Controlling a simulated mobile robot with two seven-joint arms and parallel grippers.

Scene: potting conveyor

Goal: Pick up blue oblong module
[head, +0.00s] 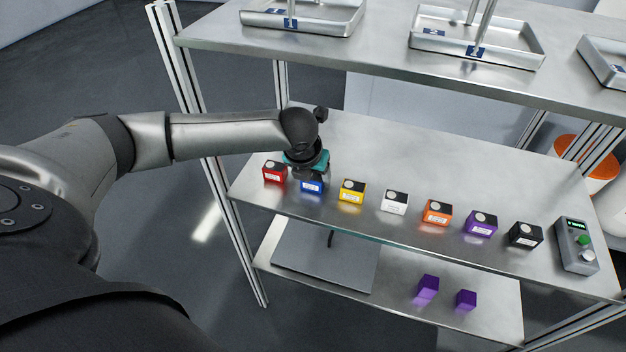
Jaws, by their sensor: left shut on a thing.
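The blue oblong module (312,187) is on the middle shelf near its front left, in a row of coloured modules. Its front face with a white label shows; its top is hidden under my gripper. My left gripper (308,172) comes down over the module from above and is shut on it. The fingers are mostly hidden behind the wrist and the teal part of the hand. I cannot tell whether the module is clear of the shelf. My right gripper is not in view.
A red module (274,172) stands close left of the blue one, a yellow module (351,191) to its right. White, orange, purple and black modules continue rightward to a grey button box (576,247). The upper shelf (380,50) with metal trays overhangs behind.

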